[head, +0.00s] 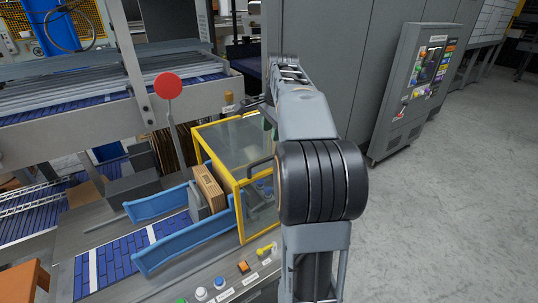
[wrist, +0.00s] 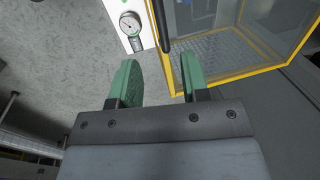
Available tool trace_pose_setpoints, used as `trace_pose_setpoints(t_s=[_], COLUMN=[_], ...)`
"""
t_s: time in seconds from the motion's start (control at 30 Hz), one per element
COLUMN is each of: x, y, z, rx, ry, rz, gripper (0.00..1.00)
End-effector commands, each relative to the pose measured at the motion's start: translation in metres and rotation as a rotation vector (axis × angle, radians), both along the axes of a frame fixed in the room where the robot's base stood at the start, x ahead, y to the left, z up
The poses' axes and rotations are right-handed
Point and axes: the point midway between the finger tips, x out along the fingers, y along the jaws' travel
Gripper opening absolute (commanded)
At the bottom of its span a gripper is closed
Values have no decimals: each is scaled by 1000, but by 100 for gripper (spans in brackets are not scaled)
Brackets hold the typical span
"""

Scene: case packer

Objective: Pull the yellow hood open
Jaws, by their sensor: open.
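The yellow hood (head: 237,187) is a yellow-framed box with clear panels at the end of the conveyor in the head view. A dark bar handle (head: 262,161) shows on its side, partly behind my arm. In the wrist view the hood's yellow frame (wrist: 235,76) is at upper right, and the dark handle (wrist: 160,25) runs down from the top edge. My gripper (wrist: 158,60) has two green fingers, open with nothing between them. The handle's lower end appears just beyond the gap; I cannot tell the distance. My arm hides most of the gripper in the head view.
A brown carton (head: 209,187) stands beside the hood between blue guide rails (head: 185,239). A red round knob (head: 168,86) on a lever rises behind. Buttons line the front panel. A grey cabinet (head: 413,85) stands right; the floor (head: 440,210) there is clear. A gauge (wrist: 130,24) shows upper left.

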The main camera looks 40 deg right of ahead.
Motion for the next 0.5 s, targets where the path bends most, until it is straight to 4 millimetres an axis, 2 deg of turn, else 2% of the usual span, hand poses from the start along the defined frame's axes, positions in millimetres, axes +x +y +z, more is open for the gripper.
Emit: trace_pose_setpoints(t_s=[0.1, 0.3, 0.5], x=[4, 12, 17], y=[0, 0, 0], z=[-25, -62, -89], rx=[2, 2, 1], ry=[4, 3, 2], rz=[2, 3, 3], gripper=[42, 42, 42])
